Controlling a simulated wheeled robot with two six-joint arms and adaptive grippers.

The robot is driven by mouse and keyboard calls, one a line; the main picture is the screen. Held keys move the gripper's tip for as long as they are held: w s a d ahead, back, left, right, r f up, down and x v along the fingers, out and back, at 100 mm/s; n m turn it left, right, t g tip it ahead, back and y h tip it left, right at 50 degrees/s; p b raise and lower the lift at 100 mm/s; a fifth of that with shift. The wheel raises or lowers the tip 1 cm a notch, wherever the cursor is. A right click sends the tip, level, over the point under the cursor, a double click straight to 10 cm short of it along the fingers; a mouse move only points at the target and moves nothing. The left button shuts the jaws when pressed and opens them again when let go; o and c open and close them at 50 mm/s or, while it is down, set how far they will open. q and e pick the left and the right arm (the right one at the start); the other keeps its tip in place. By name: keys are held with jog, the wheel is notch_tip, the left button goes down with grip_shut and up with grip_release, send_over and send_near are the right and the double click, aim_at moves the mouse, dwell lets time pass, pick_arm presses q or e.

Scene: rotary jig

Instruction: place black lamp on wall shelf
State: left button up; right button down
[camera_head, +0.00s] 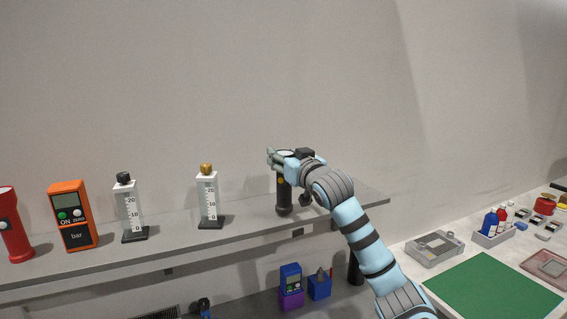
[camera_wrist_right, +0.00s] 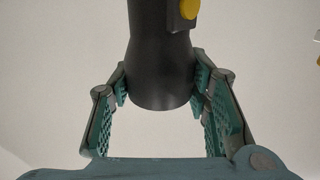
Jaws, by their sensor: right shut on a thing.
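The black lamp (camera_head: 284,196) stands upright at the right part of the wall shelf (camera_head: 255,212), its lower end at the shelf surface. I cannot tell whether it touches. My right gripper (camera_head: 281,159) is shut around the lamp near its top. In the right wrist view the dark lamp body (camera_wrist_right: 160,50), with a yellow button, is between the two green finger pads of the right gripper (camera_wrist_right: 160,82). My left gripper is not in view.
On the shelf to the left stand a white gauge with a gold knob (camera_head: 208,197), a white gauge with a black knob (camera_head: 130,208), an orange meter (camera_head: 73,215) and a red lamp (camera_head: 14,228). Below are a blue-purple meter (camera_head: 291,285) and a green mat (camera_head: 490,288).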

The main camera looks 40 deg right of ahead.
jog(key=shift+a+f, duration=0.1)
jog(key=shift+f, duration=0.5)
jog(key=c, duration=0.9)
grip_release()
jog(key=shift+f, duration=0.15)
jog(key=shift+o, duration=0.2)
jog(key=b+v, duration=0.8)
jog(key=v, duration=0.4)
